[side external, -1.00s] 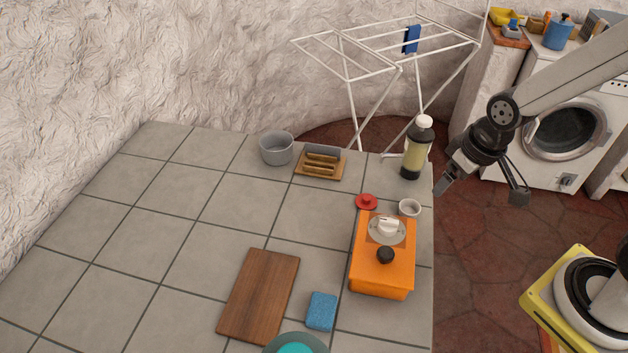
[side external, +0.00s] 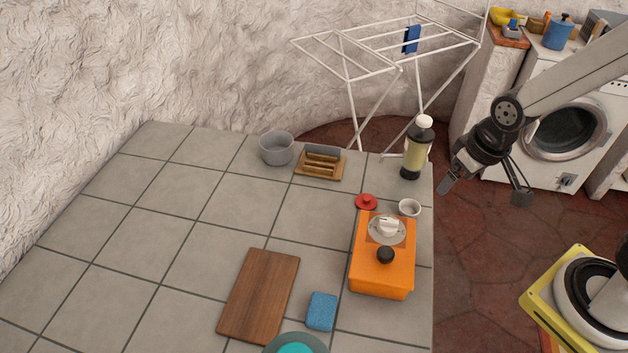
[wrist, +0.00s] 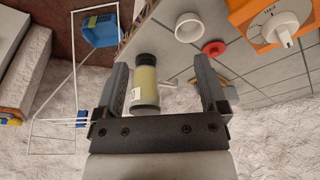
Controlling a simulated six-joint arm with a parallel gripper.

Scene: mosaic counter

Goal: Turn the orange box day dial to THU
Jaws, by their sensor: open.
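The orange box (side external: 382,274) stands near the right edge of the tiled counter. On its top is a pale round day dial (side external: 387,229) with a white knob, and a black knob (side external: 385,255) in front of it. In the wrist view the dial (wrist: 281,22) shows at the upper right with small lettering; I cannot tell which day is set. My gripper (side external: 482,190) hangs beyond the counter's right edge, apart from the box, to its upper right. In the wrist view my gripper (wrist: 164,85) has its fingers wide apart, with nothing held between them.
A bottle (side external: 415,150) with a white cap stands at the counter's far right corner. A small white cup (side external: 409,207) and a red round piece (side external: 366,202) sit just behind the box. A blue sponge (side external: 321,311) and wooden board (side external: 259,295) lie to the front left.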

